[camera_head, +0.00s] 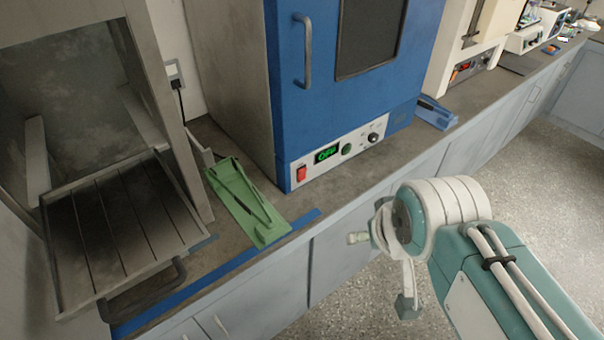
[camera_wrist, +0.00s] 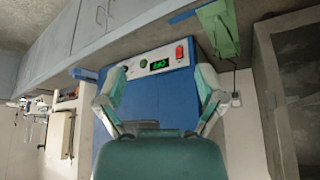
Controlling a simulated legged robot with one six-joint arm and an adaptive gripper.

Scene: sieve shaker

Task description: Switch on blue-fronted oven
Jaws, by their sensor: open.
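The blue-fronted oven (camera_head: 310,110) stands on the bench with its door shut. Its white lower panel carries a red rocker switch (camera_head: 301,173), a green-lit display (camera_head: 326,154) that seems to read OFF, a round green button (camera_head: 346,149) and a black knob (camera_head: 373,138). My gripper (camera_head: 380,272) is in front of the bench, to the lower right of the panel and apart from it. The wrist view is upside down; there my gripper (camera_wrist: 160,76) is open and empty, its fingers spread in front of the oven (camera_wrist: 150,92), with the red switch (camera_wrist: 178,53) visible between them.
A green holder (camera_head: 240,200) lies left of the oven, and a blue one (camera_head: 435,113) right of it. An open chamber with a pulled-out slatted tray (camera_head: 120,220) is at the left. Blue tape (camera_head: 215,275) runs along the bench edge. The floor (camera_head: 540,190) is clear.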

